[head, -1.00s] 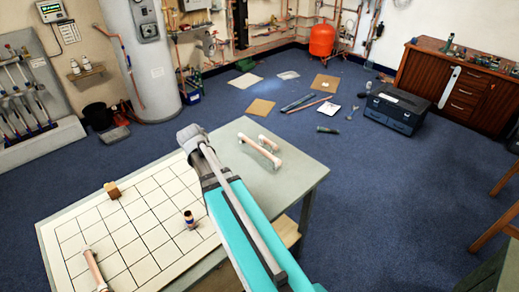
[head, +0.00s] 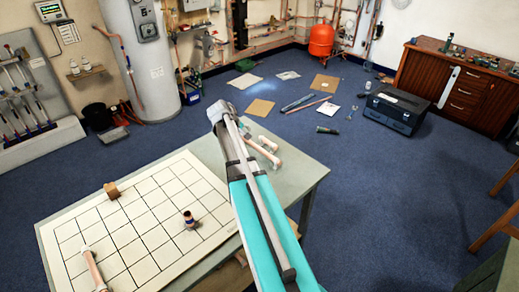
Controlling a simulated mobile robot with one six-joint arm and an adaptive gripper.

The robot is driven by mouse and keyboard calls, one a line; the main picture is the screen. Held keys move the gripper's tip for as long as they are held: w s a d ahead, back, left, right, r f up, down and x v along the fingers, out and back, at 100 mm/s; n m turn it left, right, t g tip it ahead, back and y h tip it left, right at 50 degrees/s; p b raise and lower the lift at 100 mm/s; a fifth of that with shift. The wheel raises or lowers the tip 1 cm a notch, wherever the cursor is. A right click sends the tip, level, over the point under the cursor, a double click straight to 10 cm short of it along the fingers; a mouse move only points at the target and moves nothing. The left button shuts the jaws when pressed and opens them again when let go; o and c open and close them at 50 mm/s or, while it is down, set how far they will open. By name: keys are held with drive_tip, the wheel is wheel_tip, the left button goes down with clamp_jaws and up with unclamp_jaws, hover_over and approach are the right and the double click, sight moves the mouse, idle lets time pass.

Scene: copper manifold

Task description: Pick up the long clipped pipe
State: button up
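A long copper-coloured pipe with pale ends (head: 267,155) lies on the grey-green table, right of the gridded board. My arm covers its left part. A short pale piece (head: 268,143) lies close beside it. Another copper pipe with pale ends (head: 93,268) lies on the board's near left and runs toward the bottom of the picture. I cannot tell which pipe is the clipped one, as clips are too small to make out. My teal and grey arm reaches up over the table. My gripper does not show; it is hidden behind the arm or out of the picture.
The white gridded board (head: 125,218) covers the table's left part. A small brown block (head: 112,190) and a short upright copper fitting (head: 190,219) stand on it. The table's right corner (head: 305,172) is bare. A dark toolbox (head: 396,110) stands on the floor behind.

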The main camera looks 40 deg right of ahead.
sight(257, 148)
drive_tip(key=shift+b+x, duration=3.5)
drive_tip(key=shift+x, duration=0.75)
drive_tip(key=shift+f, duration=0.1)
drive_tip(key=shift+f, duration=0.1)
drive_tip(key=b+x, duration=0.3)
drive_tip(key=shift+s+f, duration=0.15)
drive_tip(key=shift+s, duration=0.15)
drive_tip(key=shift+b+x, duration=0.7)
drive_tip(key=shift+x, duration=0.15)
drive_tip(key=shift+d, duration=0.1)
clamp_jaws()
